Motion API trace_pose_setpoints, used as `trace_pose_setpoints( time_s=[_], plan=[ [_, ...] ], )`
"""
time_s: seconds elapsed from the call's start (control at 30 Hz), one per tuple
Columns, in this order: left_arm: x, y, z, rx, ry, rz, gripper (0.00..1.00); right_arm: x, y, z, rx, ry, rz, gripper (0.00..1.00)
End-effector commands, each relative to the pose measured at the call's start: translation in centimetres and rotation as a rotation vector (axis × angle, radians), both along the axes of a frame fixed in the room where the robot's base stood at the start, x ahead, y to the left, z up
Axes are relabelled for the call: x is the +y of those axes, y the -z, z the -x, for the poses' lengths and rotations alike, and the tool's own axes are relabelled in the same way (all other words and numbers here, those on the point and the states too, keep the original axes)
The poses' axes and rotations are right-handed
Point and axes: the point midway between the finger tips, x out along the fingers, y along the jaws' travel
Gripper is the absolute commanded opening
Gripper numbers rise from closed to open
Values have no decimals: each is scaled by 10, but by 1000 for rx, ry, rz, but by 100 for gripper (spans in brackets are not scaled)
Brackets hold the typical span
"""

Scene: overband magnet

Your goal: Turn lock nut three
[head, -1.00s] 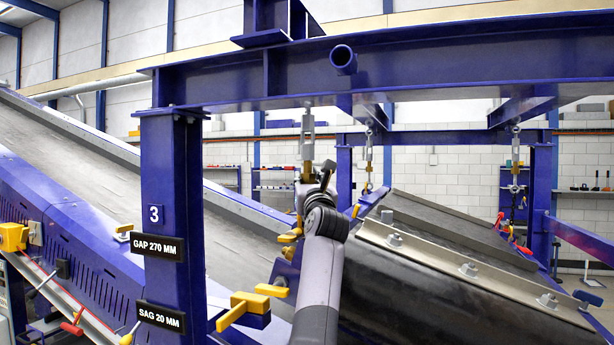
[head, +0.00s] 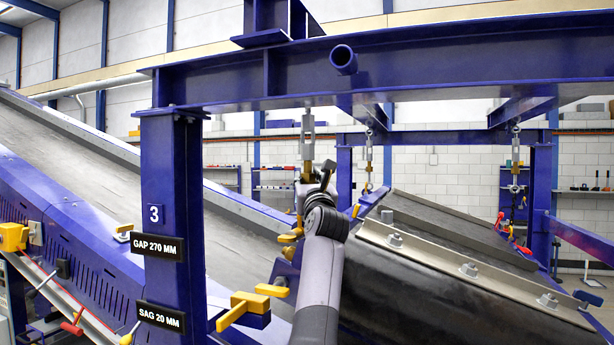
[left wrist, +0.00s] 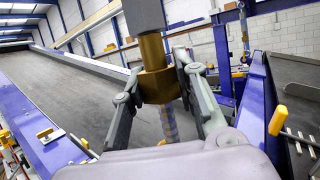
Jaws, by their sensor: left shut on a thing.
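Lock nut three (left wrist: 157,84) is a brass hex nut on a hanging rod beside the post marked 3. In the head view the brass nut (head: 307,172) shows just above my gripper's dark links. My left gripper (left wrist: 160,88) is shut on it, one finger on each side. A grey hanger body (left wrist: 143,16) is directly above the nut, and a threaded rod (left wrist: 170,125) runs down below it between the fingers. In the head view my left gripper (head: 312,180) is partly hidden by its own wrist. My right gripper is not in view.
A blue post (head: 172,220) with gap and sag signs stands left of my arm. A blue beam (head: 400,65) crosses above. The magnet's dark body (head: 450,270) is close on the right. A yellow-handled clamp (head: 245,305) is near my forearm. The conveyor belt (left wrist: 70,90) slopes behind.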

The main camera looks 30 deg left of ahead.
Motion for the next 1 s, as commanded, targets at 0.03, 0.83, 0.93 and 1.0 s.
trace_pose_setpoints(
  time_s=[0.03,0.83,0.93,1.0],
  plan=[
    [0,0,0,0,0,0,0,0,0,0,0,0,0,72],
    [1,0,0,1,238,-1,0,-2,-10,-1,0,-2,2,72],
    [0,0,0,1,245,-1,0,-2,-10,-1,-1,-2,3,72],
    [0,0,0,0,246,0,0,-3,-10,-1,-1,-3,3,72]
  ],
)
